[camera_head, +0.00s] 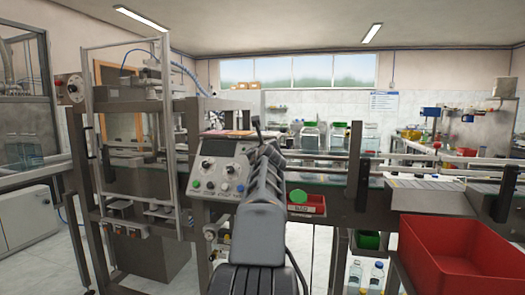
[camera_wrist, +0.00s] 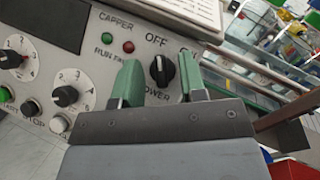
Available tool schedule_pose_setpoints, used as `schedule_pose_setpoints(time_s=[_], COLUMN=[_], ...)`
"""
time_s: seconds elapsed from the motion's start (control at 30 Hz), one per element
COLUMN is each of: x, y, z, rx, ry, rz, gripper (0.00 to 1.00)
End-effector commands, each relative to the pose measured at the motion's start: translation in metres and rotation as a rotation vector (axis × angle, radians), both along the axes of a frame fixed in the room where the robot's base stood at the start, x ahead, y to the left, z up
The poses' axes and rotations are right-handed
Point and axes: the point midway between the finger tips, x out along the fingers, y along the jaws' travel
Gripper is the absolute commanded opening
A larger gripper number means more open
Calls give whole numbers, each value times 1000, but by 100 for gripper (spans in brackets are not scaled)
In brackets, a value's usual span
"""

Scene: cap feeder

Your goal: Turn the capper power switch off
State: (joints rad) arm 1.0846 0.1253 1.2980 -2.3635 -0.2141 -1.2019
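The capper control panel (camera_head: 216,168) is on the machine just left of my arm in the head view. In the wrist view, the black power switch knob (camera_wrist: 162,71) is on this panel, above the word POWER. OFF is printed above the knob, and the label to its right is partly hidden by a finger. The knob's pale mark points roughly up, towards OFF. My gripper (camera_wrist: 159,62) is open, with one green finger on each side of the knob. I cannot tell whether either finger touches it. In the head view my arm hides the knob and fingertips.
A green lamp (camera_wrist: 107,38) and a red lamp (camera_wrist: 128,47) are left of the fingers. Two other dials (camera_wrist: 65,96) sit further left. A red bin (camera_head: 450,255) stands at the right, and a conveyor (camera_head: 420,183) runs behind it.

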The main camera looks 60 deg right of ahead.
Motion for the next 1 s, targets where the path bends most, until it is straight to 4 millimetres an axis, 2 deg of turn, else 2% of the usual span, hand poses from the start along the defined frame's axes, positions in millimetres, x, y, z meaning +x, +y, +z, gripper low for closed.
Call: schedule_pose_setpoints(time_s=[0.27,0.7,1.0], x=[-8,-59,-80], y=[10,79,106], z=[1,2,1], rx=[-2,-2,0], ry=[-2,-2,0], rz=[-1,-2,-1], gripper=[38,38,38])
